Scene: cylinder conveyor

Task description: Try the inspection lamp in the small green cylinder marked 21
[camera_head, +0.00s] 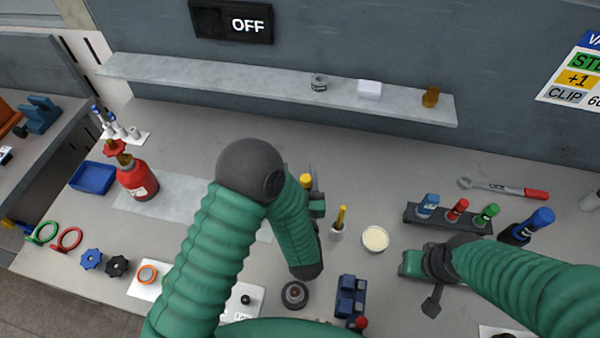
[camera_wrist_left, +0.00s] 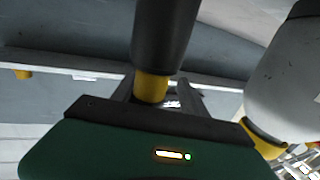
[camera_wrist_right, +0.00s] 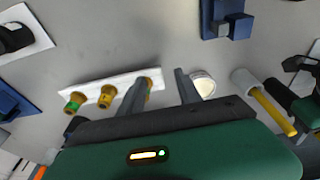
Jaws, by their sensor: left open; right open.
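A small green cylinder (camera_head: 488,213) stands in a dark rack (camera_head: 450,222) at the right of the head view; its number is too small to read. My left gripper (camera_head: 312,183) is open in mid-bench, partly hidden by my arm. In the left wrist view, a dark cylinder with a yellow end (camera_wrist_left: 152,87) shows between or behind its open fingers; I cannot tell if they touch or whether it is the inspection lamp. The yellow end shows in the head view (camera_head: 305,181). My right gripper (camera_head: 412,266) is open and empty, below the rack.
Red and blue cylinders share the rack. A larger dark cylinder with a blue top (camera_head: 530,225) stands beside it. A cream-topped dish (camera_head: 375,238) and a white holder with a yellow stick (camera_head: 337,232) lie between the grippers. A shelf (camera_head: 230,82) spans the back.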

